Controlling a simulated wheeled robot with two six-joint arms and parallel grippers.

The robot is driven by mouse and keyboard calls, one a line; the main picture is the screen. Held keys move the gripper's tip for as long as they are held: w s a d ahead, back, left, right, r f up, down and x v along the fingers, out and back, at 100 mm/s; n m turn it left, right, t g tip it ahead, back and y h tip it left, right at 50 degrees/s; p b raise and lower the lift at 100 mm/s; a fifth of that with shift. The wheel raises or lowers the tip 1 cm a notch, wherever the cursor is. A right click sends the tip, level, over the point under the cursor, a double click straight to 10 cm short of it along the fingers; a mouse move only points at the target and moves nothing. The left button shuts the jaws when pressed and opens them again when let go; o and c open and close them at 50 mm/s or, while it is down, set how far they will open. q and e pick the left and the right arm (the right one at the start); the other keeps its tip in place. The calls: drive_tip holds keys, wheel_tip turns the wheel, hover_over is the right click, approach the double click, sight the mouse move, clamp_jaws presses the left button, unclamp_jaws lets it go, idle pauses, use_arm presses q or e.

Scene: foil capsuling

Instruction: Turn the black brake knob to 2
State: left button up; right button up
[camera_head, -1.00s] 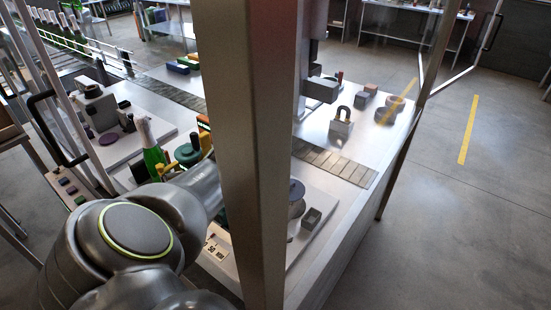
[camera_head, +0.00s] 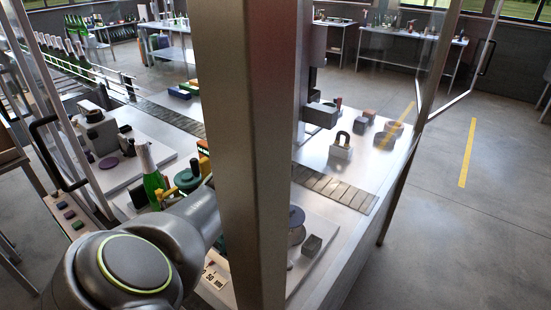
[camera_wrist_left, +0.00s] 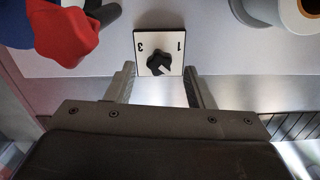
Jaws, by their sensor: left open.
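The black brake knob (camera_wrist_left: 159,63) sits on a white square plate (camera_wrist_left: 143,46) in the left wrist view. The plate shows the marks 3 on the left and 1 on the right. A light pointer mark on the knob is seen toward its lower right. My left gripper (camera_wrist_left: 160,78) is open, with one finger on each side of the plate's lower part; I cannot tell whether it touches anything. Nothing is between the fingers except the view of the knob beyond. In the head view the knob and left gripper are hidden behind my left arm and a metal post. My right gripper is not seen.
A red knob-like part (camera_wrist_left: 68,38) is at upper left in the wrist view, and a grey round part with an orange ring (camera_wrist_left: 309,8) is at upper right. In the head view, a metal post (camera_head: 245,150) blocks the middle. A green bottle (camera_head: 152,178) stands beside my arm.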

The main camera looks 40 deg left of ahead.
use_arm(q)
wheel_tip(320, 180, up, 16)
drive_tip(key=b, duration=0.2)
drive_tip(key=shift+b, duration=0.4)
drive_tip(key=shift+f, duration=0.15)
wheel_tip(320, 180, down, 18)
drive_tip(key=n, duration=2.1)
drive_tip(key=shift+s+r+n, duration=0.1)
drive_tip(key=shift+r+n, duration=0.15)
drive_tip(key=shift+n, duration=0.05)
